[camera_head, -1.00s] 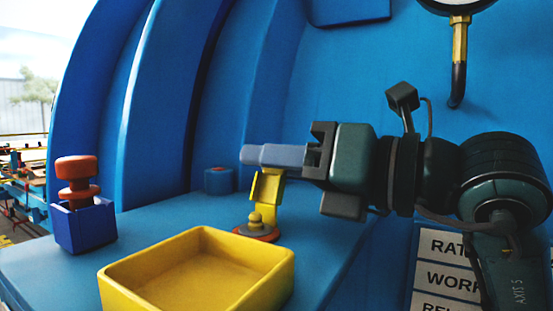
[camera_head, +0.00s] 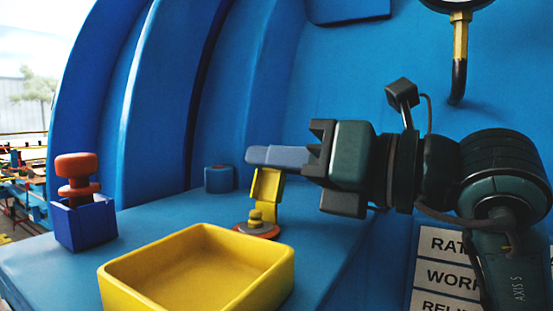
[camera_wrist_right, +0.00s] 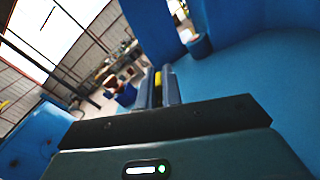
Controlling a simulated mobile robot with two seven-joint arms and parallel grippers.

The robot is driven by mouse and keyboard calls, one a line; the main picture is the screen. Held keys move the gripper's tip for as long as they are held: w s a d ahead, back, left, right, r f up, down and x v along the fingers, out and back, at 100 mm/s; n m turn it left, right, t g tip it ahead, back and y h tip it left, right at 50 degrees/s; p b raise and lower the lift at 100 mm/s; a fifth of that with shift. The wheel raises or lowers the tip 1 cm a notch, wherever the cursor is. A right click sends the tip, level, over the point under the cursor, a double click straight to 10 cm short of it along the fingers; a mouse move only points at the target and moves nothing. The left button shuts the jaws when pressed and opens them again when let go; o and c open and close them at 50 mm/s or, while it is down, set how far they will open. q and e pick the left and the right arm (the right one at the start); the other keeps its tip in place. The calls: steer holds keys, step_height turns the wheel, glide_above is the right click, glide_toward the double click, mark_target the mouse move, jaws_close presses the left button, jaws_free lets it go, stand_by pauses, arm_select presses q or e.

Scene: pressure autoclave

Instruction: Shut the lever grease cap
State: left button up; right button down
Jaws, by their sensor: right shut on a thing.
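The lever grease cap (camera_head: 267,186) is a yellow flap standing raised behind a small yellow nipple (camera_head: 256,217) on an orange-red ring. My right gripper (camera_head: 277,156) comes in from the right and is shut on the upper end of the yellow flap. In the right wrist view a thin strip of the yellow cap (camera_wrist_right: 158,78) shows between the two fingers. The fingers hide the top of the flap in the head view. The flap is apart from the nipple's top. My left gripper is not in view.
An open yellow tray (camera_head: 125,286) stands in front of the cap on the blue ledge. A blue box (camera_head: 85,224) with a red knob (camera_head: 76,168) is at left. A short blue cylinder (camera_head: 218,179) sits behind. A gauge pipe (camera_head: 459,60) and label plate (camera_head: 440,275) are at right.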

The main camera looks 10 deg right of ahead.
steer(key=shift+s+a+n+b, duration=0.15)
steer(key=shift+n+b, duration=0.2)
steer(key=shift+n, duration=0.2)
steer(key=shift+s+a+n+b, duration=0.15)
steer(key=shift+n+b, duration=0.2)
steer(key=shift+n, duration=0.2)
steer(key=shift+s+a+r+n+b, duration=0.15)
steer(key=shift+s+n+b, duration=0.2)
steer(key=shift+n+b, duration=0.55)
steer(key=shift+s+a+r+n+b, duration=0.15)
steer(key=shift+s+n+b, duration=0.1)
steer(key=shift+n, duration=0.45)
steer(key=shift+s+a+f+n+b, duration=0.15)
steer(key=shift+n+b, duration=0.1)
steer(key=shift+n, duration=0.45)
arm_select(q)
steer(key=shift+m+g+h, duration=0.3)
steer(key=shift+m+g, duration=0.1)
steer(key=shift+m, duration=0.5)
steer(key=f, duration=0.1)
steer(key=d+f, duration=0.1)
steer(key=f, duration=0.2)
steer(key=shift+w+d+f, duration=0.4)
arm_select(e)
steer(key=shift+r, duration=0.1)
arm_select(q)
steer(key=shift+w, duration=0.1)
arm_select(e)
steer(key=c, duration=1.6)
jaws_free()
